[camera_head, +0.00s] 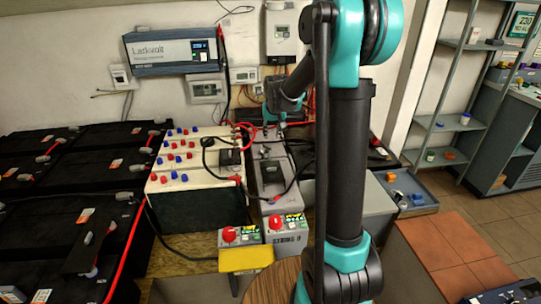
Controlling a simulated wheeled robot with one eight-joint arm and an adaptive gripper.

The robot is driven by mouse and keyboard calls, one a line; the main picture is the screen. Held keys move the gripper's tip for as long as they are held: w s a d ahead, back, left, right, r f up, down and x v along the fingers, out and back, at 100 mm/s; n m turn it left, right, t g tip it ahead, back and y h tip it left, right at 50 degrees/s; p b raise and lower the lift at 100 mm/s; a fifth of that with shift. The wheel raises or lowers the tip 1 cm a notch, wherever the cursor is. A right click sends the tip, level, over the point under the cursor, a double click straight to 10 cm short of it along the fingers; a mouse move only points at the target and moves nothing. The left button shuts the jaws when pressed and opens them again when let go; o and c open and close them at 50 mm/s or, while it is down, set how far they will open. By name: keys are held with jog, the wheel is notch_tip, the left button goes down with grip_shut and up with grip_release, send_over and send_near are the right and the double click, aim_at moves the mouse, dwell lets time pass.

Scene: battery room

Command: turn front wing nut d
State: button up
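Front wing nut d cannot be made out; small fittings are too small at this size and my arm hides part of the area. My gripper (272,125) is at the far end of my arm, low over the back of a narrow grey battery unit (270,210). Its fingers are too small and dark to tell open from shut, and contact cannot be told. A cream-topped battery block (196,160) with rows of red and blue caps stands to the left, with cables running over it.
Large black batteries (60,225) fill the left side. Two boxes with red knobs (287,222) stand at the front, beside a yellow block (246,258). Red and black cables loop near my gripper. A grey tray (418,200) and shelves (455,85) are at right.

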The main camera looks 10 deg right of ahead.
aim_at(270, 158)
jog(key=x, duration=1.7)
grip_shut()
